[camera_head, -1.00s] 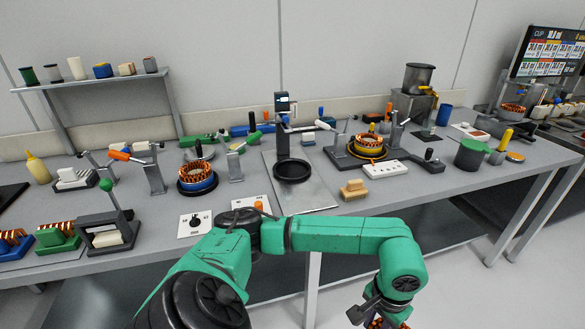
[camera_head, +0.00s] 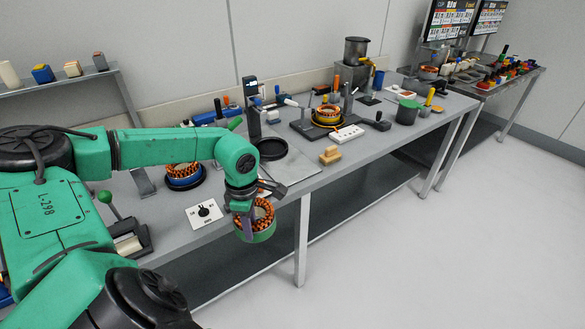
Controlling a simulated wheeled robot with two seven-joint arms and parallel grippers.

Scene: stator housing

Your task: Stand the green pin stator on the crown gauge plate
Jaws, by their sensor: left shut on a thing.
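My left gripper (camera_head: 248,208) is shut on the green stator (camera_head: 262,235), a green ring with copper windings showing in its open top. It holds the stator in front of the bench's front edge, clear of the bench top, slightly tilted. A black round plate (camera_head: 273,149) lies at the foot of a dark column with a small display (camera_head: 252,93), behind and right of the gripper. It may be the crown gauge plate; I cannot read a label. The pins on the stator cannot be made out. My right gripper is not in view.
A yellow stator (camera_head: 326,116) sits in a fixture at the back right. A tan block (camera_head: 330,155) and a white socket strip (camera_head: 346,134) lie near the front edge. Open floor (camera_head: 430,260) lies right.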

